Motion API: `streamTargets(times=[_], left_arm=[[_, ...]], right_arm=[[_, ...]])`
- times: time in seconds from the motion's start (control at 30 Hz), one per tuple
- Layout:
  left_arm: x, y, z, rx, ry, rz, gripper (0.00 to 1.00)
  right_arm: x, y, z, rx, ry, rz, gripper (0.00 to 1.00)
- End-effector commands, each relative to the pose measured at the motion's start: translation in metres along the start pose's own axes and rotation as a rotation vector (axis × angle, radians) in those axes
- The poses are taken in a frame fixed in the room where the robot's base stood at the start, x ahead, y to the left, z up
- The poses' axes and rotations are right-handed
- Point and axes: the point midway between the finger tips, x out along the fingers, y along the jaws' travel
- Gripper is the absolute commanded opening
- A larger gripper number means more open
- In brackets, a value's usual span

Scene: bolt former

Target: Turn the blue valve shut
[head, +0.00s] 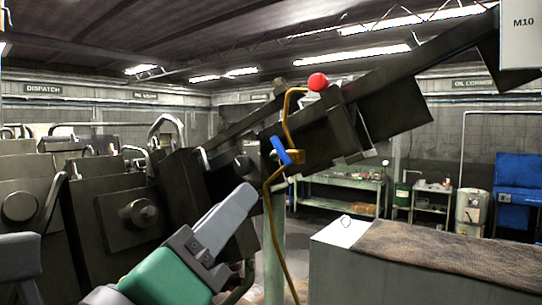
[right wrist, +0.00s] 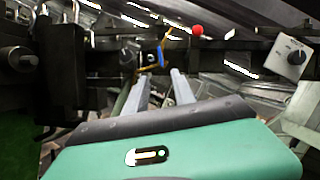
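The blue valve handle (head: 283,150) sits on a brass fitting of a thin brass pipe (head: 268,205), in front of dark machinery. The handle slants from upper left to lower right in the head view. It also shows small in the right wrist view (right wrist: 160,57), beyond and between the fingertips. My right gripper (head: 243,199) is green with grey fingers and points up toward the valve, apart from it. In the right wrist view its two fingers (right wrist: 158,82) are spread with nothing between them.
A red ball knob (head: 317,82) stands above the valve. Dark machine blocks (head: 110,210) fill the left. A grey cabinet with a brown top (head: 435,247) stands at right. A dial panel (right wrist: 288,57) shows in the right wrist view. A workbench (head: 340,190) stands behind.

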Motion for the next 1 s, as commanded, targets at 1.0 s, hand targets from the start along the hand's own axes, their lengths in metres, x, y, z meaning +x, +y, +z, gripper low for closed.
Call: streamTargets(times=[1.0], left_arm=[[-0.08,0.0,-0.019,0.0,0.0,0.0,0.45]], right_arm=[[0.141,-0.001,0.002,0.0,-0.004,-0.001,0.19]])
